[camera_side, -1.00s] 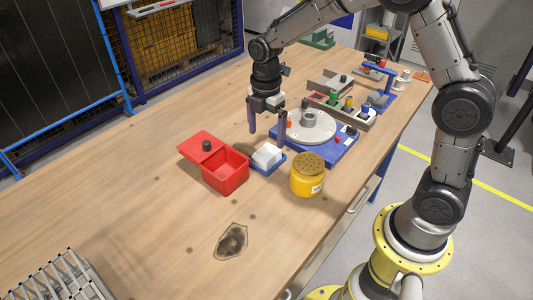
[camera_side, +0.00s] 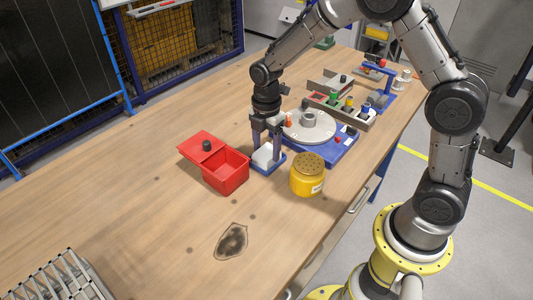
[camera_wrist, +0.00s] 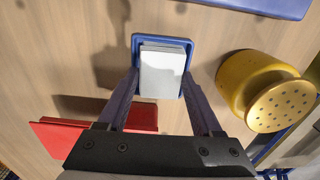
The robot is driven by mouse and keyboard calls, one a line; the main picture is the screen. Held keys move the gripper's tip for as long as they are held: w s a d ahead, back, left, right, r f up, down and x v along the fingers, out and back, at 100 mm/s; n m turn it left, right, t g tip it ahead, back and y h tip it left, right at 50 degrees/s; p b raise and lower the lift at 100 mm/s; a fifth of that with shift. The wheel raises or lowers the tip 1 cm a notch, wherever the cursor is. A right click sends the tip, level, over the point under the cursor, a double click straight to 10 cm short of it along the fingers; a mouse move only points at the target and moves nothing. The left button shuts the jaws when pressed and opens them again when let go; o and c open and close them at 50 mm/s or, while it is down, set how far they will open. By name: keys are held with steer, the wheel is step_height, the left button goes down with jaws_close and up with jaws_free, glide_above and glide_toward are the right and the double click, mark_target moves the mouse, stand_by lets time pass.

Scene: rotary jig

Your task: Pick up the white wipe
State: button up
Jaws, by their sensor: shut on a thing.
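The white wipe (camera_side: 264,155) lies as a pale folded block in a small blue tray (camera_side: 268,170), between the red box and the yellow canister. My gripper (camera_side: 267,158) is lowered over it with a finger on each side, shut on it. In the wrist view the wipe (camera_wrist: 163,72) sits within the rim of the blue tray (camera_wrist: 163,38), and the fingertips of my gripper (camera_wrist: 160,85) reach its left and right sides. The wipe still appears to rest in the tray.
A red box (camera_side: 224,172) with a tilted lid stands left of the tray. A yellow canister (camera_side: 307,176) with a perforated top stands close on the right. The blue jig base with its round plate (camera_side: 308,127) lies behind.

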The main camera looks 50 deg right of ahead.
mark_target(266, 151)
steer(key=c, duration=0.5)
steer(key=shift+o, duration=0.2)
steer(key=shift+r, duration=0.5)
step_height(266, 151, up, 2)
steer(key=shift+r, duration=0.15)
steer(key=s+r, duration=0.9)
steer(key=s, duration=0.5)
steer(key=shift+d+r, duration=0.25)
steer(key=shift+r, duration=0.15)
